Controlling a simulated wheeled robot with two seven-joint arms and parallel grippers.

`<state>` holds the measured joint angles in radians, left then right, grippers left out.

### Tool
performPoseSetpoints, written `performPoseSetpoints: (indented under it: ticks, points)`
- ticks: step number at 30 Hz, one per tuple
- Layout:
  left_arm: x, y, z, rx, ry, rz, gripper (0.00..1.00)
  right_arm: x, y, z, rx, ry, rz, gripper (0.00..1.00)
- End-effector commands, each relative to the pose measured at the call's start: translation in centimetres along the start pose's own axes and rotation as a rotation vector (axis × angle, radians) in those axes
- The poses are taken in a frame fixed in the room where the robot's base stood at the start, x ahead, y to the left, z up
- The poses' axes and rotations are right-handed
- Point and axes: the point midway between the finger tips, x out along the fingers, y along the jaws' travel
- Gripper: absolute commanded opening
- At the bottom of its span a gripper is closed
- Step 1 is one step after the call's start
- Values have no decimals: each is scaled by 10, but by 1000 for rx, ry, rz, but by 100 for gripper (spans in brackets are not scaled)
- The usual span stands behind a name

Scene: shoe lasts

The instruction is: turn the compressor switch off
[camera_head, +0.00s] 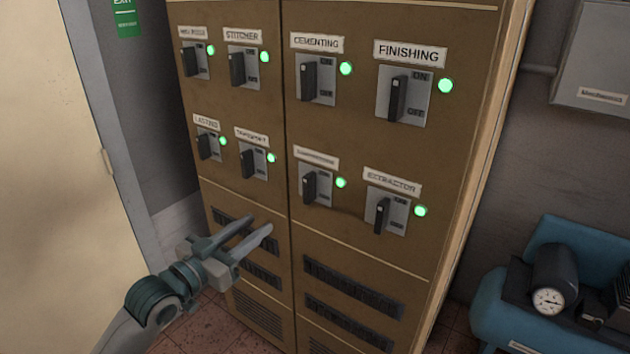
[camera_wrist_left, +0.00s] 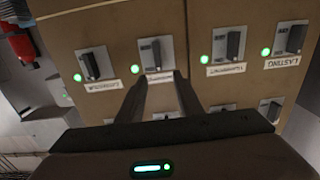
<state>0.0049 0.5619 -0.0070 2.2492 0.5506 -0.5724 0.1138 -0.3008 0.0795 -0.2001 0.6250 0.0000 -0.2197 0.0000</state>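The compressor switch (camera_head: 310,187) is in the lower row of the brown cabinet, third from the left. Its label is blurred in the head view. It has a dark upright lever on a grey plate with a lit green lamp beside it. In the left wrist view, which is upside down, the switch (camera_wrist_left: 155,53) is just beyond the fingertips, its label between them. My left gripper (camera_head: 259,226) is open and empty, in front of the cabinet, left of and below the switch in the head view. I cannot tell whether it touches the cabinet. My right gripper is not in view.
The extractor switch (camera_head: 382,214) is to the right and the lasting switch (camera_head: 205,146) to the left. The finishing switch (camera_head: 398,97) is in the upper row. All the green lamps are lit. A blue machine with a gauge (camera_head: 548,300) stands at the lower right.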

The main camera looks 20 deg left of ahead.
Motion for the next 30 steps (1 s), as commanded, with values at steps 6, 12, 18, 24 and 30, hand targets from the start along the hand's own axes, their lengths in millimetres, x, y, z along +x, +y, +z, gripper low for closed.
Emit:
performPoseSetpoints:
  ticks: [6, 12, 18, 24, 30]
  points:
    - [-2, 3, -8, 4, 9, 8, 33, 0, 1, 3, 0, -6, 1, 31]
    - [-1, 2, -8, 4, 8, 7, 33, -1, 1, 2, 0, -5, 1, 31]
    - [7, 2, -8, 1, 8, 7, 33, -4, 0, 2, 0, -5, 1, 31]
    - [30, 3, -10, 3, 9, 7, 33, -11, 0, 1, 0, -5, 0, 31]
    - [64, 2, -12, 1, 10, 6, 33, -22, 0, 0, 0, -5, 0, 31]
